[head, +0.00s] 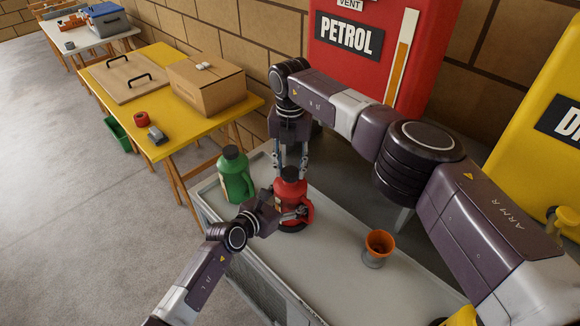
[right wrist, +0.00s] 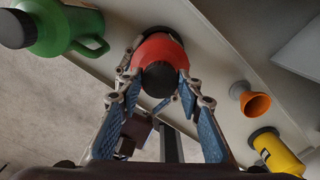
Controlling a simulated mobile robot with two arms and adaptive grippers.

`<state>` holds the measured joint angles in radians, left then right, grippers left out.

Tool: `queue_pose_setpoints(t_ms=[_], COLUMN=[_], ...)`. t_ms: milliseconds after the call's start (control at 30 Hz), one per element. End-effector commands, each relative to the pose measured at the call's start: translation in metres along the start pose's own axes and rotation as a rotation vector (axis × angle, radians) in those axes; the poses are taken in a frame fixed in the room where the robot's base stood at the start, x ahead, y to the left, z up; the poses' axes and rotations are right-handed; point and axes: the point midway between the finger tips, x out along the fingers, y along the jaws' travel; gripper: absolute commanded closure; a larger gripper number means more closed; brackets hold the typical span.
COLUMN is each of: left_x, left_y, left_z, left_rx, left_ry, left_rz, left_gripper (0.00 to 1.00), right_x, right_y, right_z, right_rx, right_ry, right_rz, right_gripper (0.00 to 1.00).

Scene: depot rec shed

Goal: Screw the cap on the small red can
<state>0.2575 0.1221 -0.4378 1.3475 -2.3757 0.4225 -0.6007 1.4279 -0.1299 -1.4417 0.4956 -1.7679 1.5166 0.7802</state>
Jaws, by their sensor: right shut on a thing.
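The small red can (head: 289,193) stands upright on the grey cart top (head: 335,252). It also shows in the right wrist view (right wrist: 158,50). The black cap (head: 290,173) is at the can's neck, and it shows between the fingers in the right wrist view (right wrist: 160,78). My right gripper (head: 290,168) points down from above and is shut on the cap. I cannot tell whether the cap's thread is engaged. My left gripper (head: 298,213) comes in low from the left and is shut on the can at its handle, which it partly hides.
A green can (head: 234,178) with a dark cap stands left of the red can. An orange funnel (head: 379,244) stands to the right on the cart. A yellow can (right wrist: 277,152) is farther right. A yellow table (head: 185,128) holds a cardboard box (head: 207,88). The red petrol pump (head: 362,50) stands behind.

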Motion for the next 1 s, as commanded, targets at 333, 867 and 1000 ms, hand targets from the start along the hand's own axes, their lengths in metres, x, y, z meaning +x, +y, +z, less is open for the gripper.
queue_pose_setpoints(t_ms=[333,867,1000], left_x=[-0.0001,-0.0001,-0.0001], left_y=[0.0003,0.0002,0.0002], left_z=[-0.0015,-0.0015,-0.0016], left_rx=[-0.001,-0.001,-0.001], left_ry=[0.003,0.003,0.003], left_rz=[0.000,0.000,0.000], left_gripper=[1.00,1.00,1.00], right_x=[0.0002,0.0006,0.0010], right_y=[-0.0017,-0.0030,-0.0024], right_z=[-0.0004,-0.0026,-0.0037], right_rx=[0.679,1.711,1.962], right_ry=[0.000,0.000,0.003], right_rz=[0.000,0.001,0.001], right_gripper=[0.76,0.76,0.76])
